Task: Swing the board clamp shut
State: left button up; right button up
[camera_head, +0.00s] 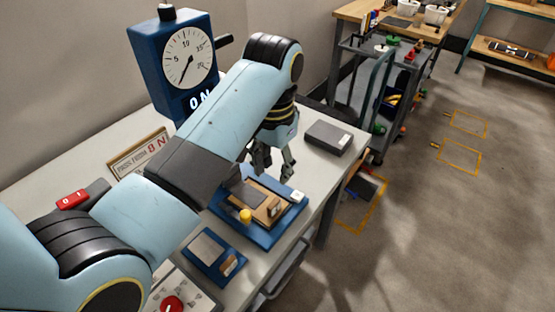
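The blue board fixture (262,238) lies on the workbench in the middle of the head view. A tan block or board (268,208) with a dark plate sits on it. A yellow knob (245,216) stands at its near left side; I cannot tell whether it belongs to the clamp. My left gripper (275,173) hangs just above the far side of the fixture, pointing down. Its dark fingers are apart with nothing seen between them. I cannot tell whether it touches the fixture. My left forearm hides the fixture's left part. My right gripper is not in view.
A blue dial gauge (183,65) stands at the back left. A dark grey box (328,137) lies beyond the fixture, and a smaller blue plate (214,257) lies nearer. A red switch (72,199) is at left. A loaded cart (385,85) stands past the bench.

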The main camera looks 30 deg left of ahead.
aim_at(234, 212)
jog(key=k+l, duration=0.3)
jog(key=k, duration=0.15)
jog(key=k+l, duration=0.35)
jog(key=k, duration=0.1)
